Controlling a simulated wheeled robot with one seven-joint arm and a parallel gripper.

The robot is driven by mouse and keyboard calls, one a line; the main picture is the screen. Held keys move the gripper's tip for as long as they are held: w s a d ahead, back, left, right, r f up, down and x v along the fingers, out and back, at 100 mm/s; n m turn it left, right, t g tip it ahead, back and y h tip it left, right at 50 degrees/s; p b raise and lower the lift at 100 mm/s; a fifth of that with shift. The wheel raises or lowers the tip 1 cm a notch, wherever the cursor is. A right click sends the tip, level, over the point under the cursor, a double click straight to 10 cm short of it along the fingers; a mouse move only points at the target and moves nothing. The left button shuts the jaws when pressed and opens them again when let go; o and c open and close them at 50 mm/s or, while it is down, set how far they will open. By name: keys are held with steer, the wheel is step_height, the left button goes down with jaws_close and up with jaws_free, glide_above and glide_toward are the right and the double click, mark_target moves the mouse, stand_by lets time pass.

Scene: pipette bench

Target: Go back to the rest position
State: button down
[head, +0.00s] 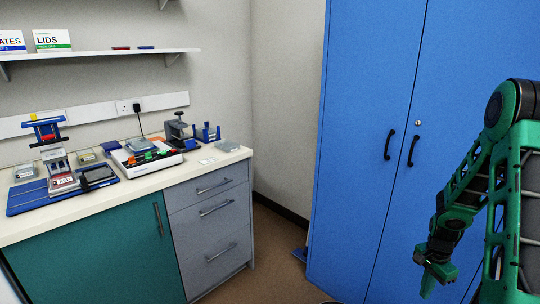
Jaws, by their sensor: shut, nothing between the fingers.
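My gripper (434,276) is at the lower right of the head view, at the end of my green and black arm. It points downward in front of the blue cabinet and is shut and empty. It is well apart from the bench, with nothing touching it that I can see.
A bench with a pale worktop (120,190) stands at the left, bearing a blue-based device (48,194), a white instrument (146,158) and small boxes. A blue cabinet (365,100) with black handles stands shut behind my arm. A wall shelf (105,53) hangs above. Brown floor (272,262) is open between.

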steer(key=s+a+r+n, duration=0.25)
steer(key=s+r, duration=0.25)
steer(key=r, duration=0.4)
steer(key=s+a+r+n, duration=0.25)
steer(key=s+r, duration=0.25)
steer(key=r, duration=0.5)
steer(key=s+a+r+n, duration=0.2)
steer(key=s+a+r, duration=0.2)
steer(key=s, duration=0.3)
steer(key=s+a+r+n, duration=0.3)
steer(key=s+a+r, duration=0.1)
steer(key=s, duration=0.4)
steer(key=shift+s+a+r+y, duration=0.3)
steer(key=shift+a+y, duration=0.1)
steer(key=shift+a, duration=0.5)
